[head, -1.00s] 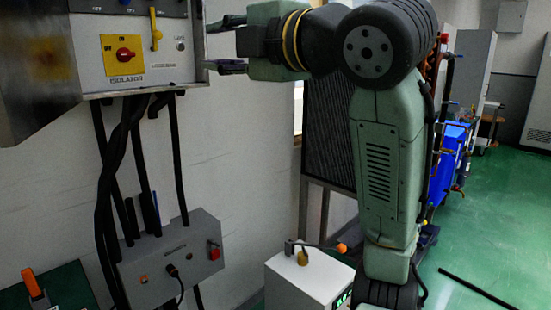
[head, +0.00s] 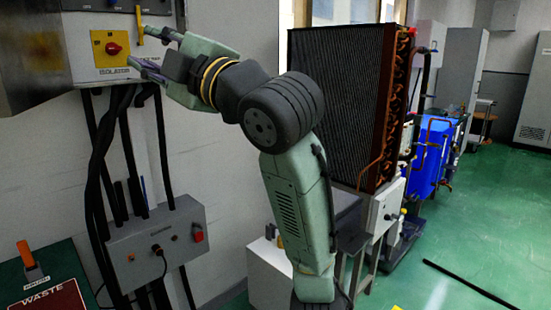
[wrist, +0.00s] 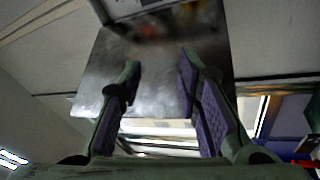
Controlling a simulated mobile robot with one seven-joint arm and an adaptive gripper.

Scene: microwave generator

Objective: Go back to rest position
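My gripper (head: 140,49) is at the upper left in the head view, just in front of the isolator box (head: 140,63). It points left, with its two fingers apart and nothing visible between them. In the wrist view my gripper (wrist: 157,80) also shows open, with purple pads and an empty gap. A shiny metal surface (wrist: 150,75) lies beyond the fingers there. The isolator box carries a red knob (head: 113,48) on a yellow plate and a yellow lever (head: 139,25). Whether a fingertip touches the box is unclear.
A grey control box (head: 160,245) with a red button hangs below on the wall, with black cables above it. A large finned radiator (head: 335,100) stands right of my arm. A white cabinet (head: 268,275) is low behind the arm. Green floor (head: 480,230) is mostly open at right.

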